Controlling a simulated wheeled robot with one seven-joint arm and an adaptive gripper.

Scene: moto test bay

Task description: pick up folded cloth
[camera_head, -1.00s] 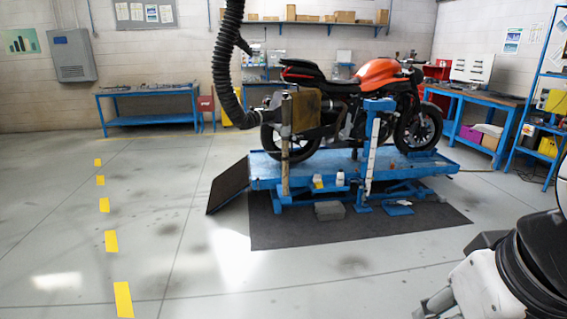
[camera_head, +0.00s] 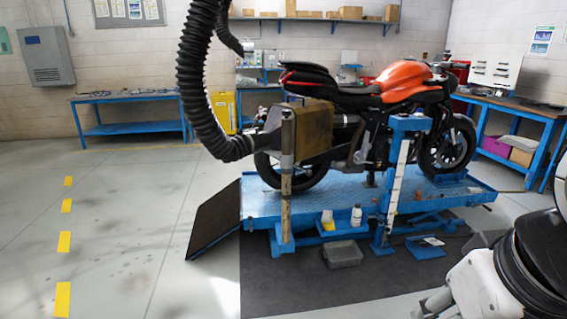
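I cannot make out a folded cloth for certain. A pale, flat, soft-looking item (camera_head: 522,143) lies at the blue workbench on the right, too small to identify. My arm shows at the lower right, white with black joints. What seems to be my gripper (camera_head: 432,305) is at its lower left end, cut by the bottom edge, far from the benches and the lift. Its fingers are not clear enough to judge.
An orange motorcycle (camera_head: 400,80) stands on a blue lift (camera_head: 340,195) with a ramp (camera_head: 214,218) at its left end. A grey box (camera_head: 342,253) sits on the dark mat (camera_head: 290,285). A black hose (camera_head: 190,80) hangs down. Open floor (camera_head: 120,220) lies left.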

